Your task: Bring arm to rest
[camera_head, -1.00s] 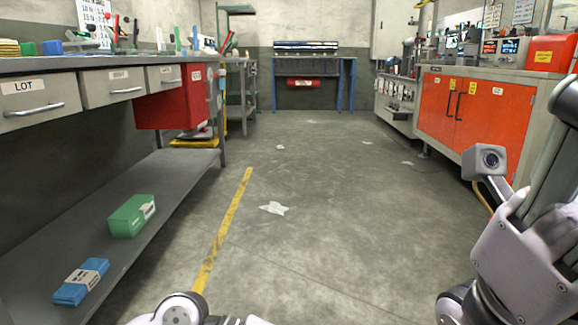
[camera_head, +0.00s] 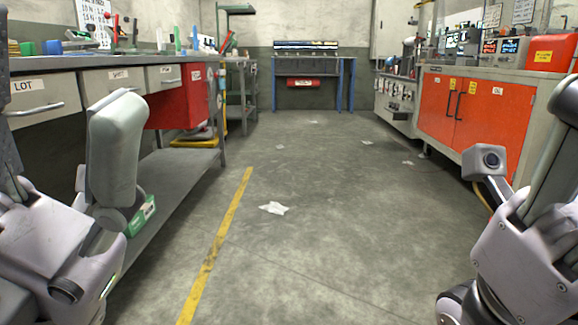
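My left arm (camera_head: 55,245) stands folded up at the left of the head view, in front of the workbench and its lower shelf. Its gripper fingers do not show. My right arm (camera_head: 530,235) is folded up at the right edge, with a small camera block (camera_head: 487,161) on it. Its gripper fingers do not show either. No held object can be seen.
A workbench with drawers (camera_head: 112,82) and a red box (camera_head: 175,105) stands left. My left arm partly hides a green box (camera_head: 141,214) on its shelf. An orange cabinet (camera_head: 475,108) stands right. White scraps (camera_head: 273,208) lie on the open floor.

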